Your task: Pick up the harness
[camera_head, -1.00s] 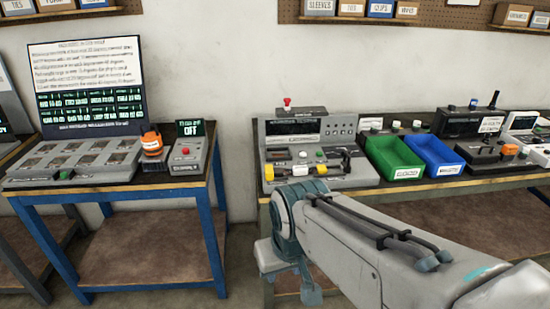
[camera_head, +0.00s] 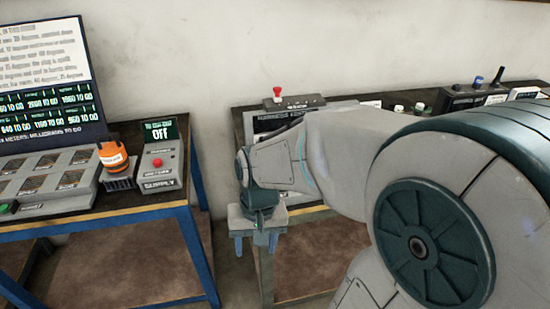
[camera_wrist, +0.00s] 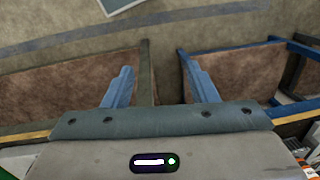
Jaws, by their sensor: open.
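I cannot make out the harness in either view now. The grey station (camera_head: 270,122) with a label that seems to begin "HARNESS" stands on the right-hand table, and my arm hides most of it. My gripper (camera_head: 257,243) is open and empty, pointing down in front of that table's left front corner. In the wrist view, its two blue fingers (camera_wrist: 155,65) are spread apart with nothing between them. The floor and the lower shelves of the tables show beyond them.
The blue-framed table (camera_head: 110,228) stands at the left, with an orange-topped device (camera_head: 112,157) and a grey supply box (camera_head: 160,165) reading "Off". A red button (camera_head: 277,92) tops the right station. A floor gap separates the tables.

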